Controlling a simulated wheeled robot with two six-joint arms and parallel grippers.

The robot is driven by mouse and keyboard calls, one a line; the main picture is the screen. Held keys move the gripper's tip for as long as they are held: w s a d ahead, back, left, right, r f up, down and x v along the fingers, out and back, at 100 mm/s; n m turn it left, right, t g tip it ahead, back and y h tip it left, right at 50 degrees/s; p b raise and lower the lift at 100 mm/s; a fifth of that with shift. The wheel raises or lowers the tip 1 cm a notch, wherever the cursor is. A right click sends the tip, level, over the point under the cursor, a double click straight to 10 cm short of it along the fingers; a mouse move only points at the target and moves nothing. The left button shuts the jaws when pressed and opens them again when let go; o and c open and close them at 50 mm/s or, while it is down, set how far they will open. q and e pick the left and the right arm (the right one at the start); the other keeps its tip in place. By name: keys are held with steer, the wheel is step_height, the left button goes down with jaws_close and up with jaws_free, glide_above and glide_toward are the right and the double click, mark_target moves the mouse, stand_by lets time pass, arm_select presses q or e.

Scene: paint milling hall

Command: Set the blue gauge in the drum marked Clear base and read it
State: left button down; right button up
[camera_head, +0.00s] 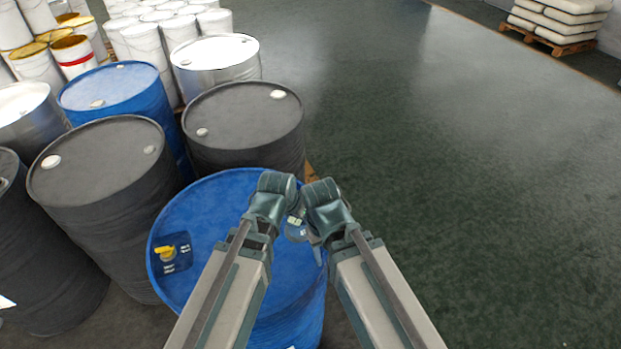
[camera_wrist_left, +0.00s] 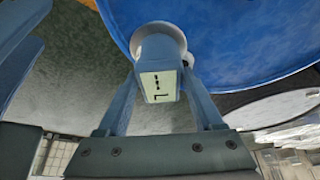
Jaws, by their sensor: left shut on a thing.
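A blue drum (camera_head: 215,215) stands front centre in the head view, under my two arms. It also shows at the top of the left wrist view (camera_wrist_left: 230,40). No readable "Clear base" marking shows. My left gripper (camera_head: 289,232) is shut on the gauge (camera_head: 296,229) near the right side of this drum's lid. In the left wrist view the gauge (camera_wrist_left: 160,85) sits between the fingers, with dark marks on a pale face that I cannot read surely. My right gripper (camera_head: 318,252) is close beside it, its fingers mostly hidden.
Black drums (camera_head: 100,165) (camera_head: 240,120), another blue drum (camera_head: 125,85) and a silver drum (camera_head: 215,55) crowd behind and left. White pails (camera_head: 145,40) stand farther back.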

arm_select(q)
steer(key=w+d+r+p, duration=0.2)
steer(key=w, duration=1.1)
steer(key=shift+n, duration=0.3)
steer(key=f+b, duration=0.1)
steer(key=b, duration=0.1)
steer(key=f+b, duration=0.1)
steer(key=f, duration=0.1)
steer(key=f+b, duration=0.2)
steer(key=shift+s+a+f+b, duration=0.2)
steer(key=shift+s+a+b, duration=0.1)
steer(key=shift+s+a, duration=0.1)
steer(key=shift+f, duration=0.15)
steer(key=shift+f+b, duration=0.45)
steer(key=shift+b, duration=0.2)
steer(key=shift+f+b, duration=1.05)
steer(key=shift+f, duration=0.05)
jaws_free()
steer(key=shift+r, duration=0.1)
